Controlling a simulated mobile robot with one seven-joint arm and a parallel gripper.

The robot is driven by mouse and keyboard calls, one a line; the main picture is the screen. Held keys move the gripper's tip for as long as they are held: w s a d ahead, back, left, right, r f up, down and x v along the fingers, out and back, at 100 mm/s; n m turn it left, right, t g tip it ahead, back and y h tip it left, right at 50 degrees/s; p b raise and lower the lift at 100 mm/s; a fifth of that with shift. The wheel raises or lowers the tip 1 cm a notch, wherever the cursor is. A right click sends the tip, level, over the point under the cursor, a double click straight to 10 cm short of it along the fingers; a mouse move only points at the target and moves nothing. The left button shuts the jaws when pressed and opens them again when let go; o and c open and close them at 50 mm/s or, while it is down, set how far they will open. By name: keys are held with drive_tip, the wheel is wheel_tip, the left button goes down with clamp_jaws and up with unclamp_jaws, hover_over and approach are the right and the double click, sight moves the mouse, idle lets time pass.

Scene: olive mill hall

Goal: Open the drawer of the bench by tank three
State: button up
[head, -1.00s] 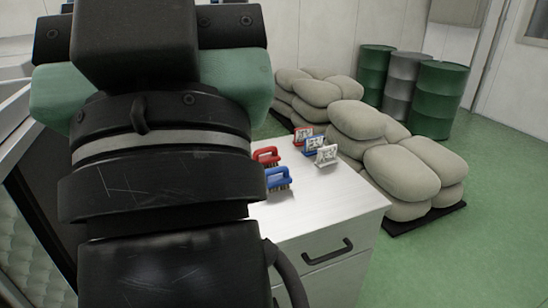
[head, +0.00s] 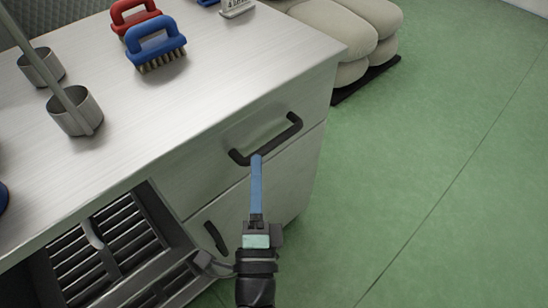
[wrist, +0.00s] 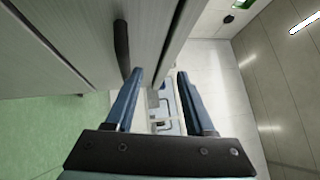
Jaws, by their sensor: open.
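The bench (head: 215,75) has a pale metal top and a front with two dark bar handles. Its upper drawer (head: 190,182) looks shut, and the drawer's dark handle (head: 268,142) runs across its front. A lower handle (head: 215,237) sits beneath it. My gripper (head: 256,158) has blue fingers, and its tips overlap the upper handle in the head view. There a dark handle (wrist: 121,42) lies beyond and left of the left fingertip. Contact cannot be told.
A red brush (head: 135,16), a blue brush (head: 157,42) and metal cups (head: 77,112) stand on the bench top. A slatted rack (head: 110,245) sits in an opening at the lower left. Sacks (head: 345,30) lie behind the bench. Green floor (head: 440,170) is clear on the right.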

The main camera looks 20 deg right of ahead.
drive_tip(key=m+g, duration=0.1)
drive_tip(key=m, duration=0.1)
approach(275, 139)
drive_tip(key=s+a+f, duration=0.1)
drive_tip(key=s+a, duration=0.1)
drive_tip(key=h, duration=0.1)
drive_tip(key=shift+g, duration=0.3)
drive_tip(key=x, duration=1.2)
drive_tip(key=shift+w+d, duration=0.15)
drive_tip(key=shift+d, duration=0.15)
clamp_jaws()
